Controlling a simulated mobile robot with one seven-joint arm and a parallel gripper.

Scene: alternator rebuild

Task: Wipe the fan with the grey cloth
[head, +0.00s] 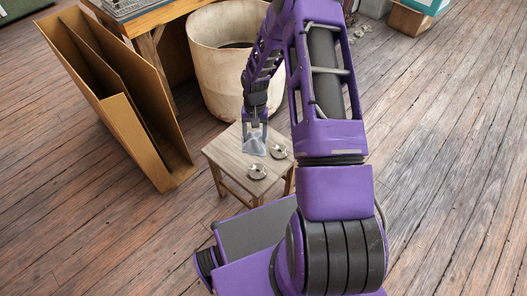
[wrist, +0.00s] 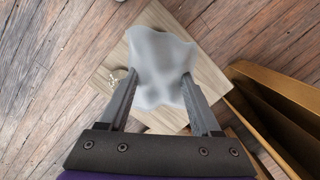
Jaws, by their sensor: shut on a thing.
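My gripper (head: 254,135) is shut on the grey cloth (head: 254,147), which hangs between its fingers over a small wooden stool (head: 226,158). In the wrist view the cloth (wrist: 160,60) spreads between and beyond the fingertips and hides much of the stool top. Two small round metal parts lie on the stool, one near the front (head: 258,172) and one at the right (head: 279,152). I cannot tell which is the fan. The cloth appears apart from both. One metal part shows partly behind the left finger in the wrist view (wrist: 118,76).
A large off-white round bin (head: 218,68) stands behind the stool. A tall brown divided holder (head: 140,115) stands to the left, beside a wooden bench (head: 150,20). Boxes (head: 410,18) sit at the back right. The plank floor at the right is open.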

